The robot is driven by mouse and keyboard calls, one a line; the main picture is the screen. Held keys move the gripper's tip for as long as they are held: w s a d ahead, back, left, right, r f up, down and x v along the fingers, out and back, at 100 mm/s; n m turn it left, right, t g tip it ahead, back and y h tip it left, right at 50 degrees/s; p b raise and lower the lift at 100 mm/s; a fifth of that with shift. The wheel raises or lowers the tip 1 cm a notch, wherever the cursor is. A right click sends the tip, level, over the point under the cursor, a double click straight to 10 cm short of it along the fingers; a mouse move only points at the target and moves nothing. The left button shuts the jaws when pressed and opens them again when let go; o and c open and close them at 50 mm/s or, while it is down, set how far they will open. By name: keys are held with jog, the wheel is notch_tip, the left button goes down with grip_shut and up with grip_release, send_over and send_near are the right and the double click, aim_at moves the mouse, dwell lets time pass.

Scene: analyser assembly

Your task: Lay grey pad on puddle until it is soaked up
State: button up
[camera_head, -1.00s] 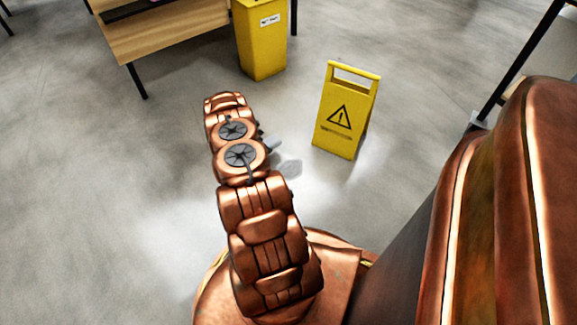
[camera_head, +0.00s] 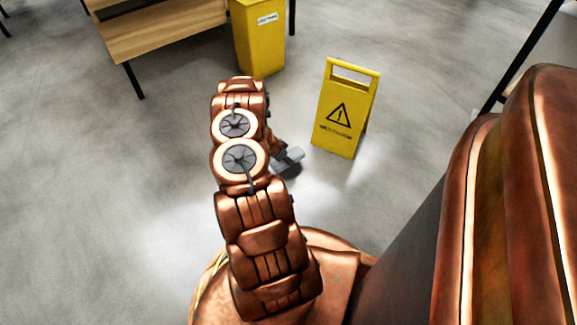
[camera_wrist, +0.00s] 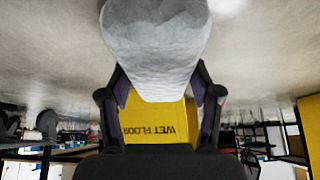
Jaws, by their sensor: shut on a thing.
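The grey pad (camera_head: 289,160) is low near the floor, left of the yellow wet floor sign. In the wrist view the pad (camera_wrist: 155,45) is a pale, rough-surfaced slab pinched between the two dark fingers of my gripper (camera_wrist: 160,80). In the head view my gripper (camera_head: 279,149) is small and partly hidden behind my copper arm. I cannot tell whether the pad touches the floor.
The yellow wet floor sign (camera_head: 345,110) stands close to the right of the pad. A yellow bin (camera_head: 260,45) stands behind, next to a wooden bench (camera_head: 160,35) on the left. The grey floor on the left is clear.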

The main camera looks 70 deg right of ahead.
jog(key=shift+s, duration=0.4)
notch_tip(320, 180, down, 4)
jog(key=b, duration=0.2)
jog(key=shift+s+a+b, duration=0.1)
jog(key=shift+s+b, duration=0.05)
jog(key=shift+b, duration=0.15)
jog(key=shift+r, duration=0.15)
jog(key=o, duration=1.2)
jog(key=shift+o, duration=0.2)
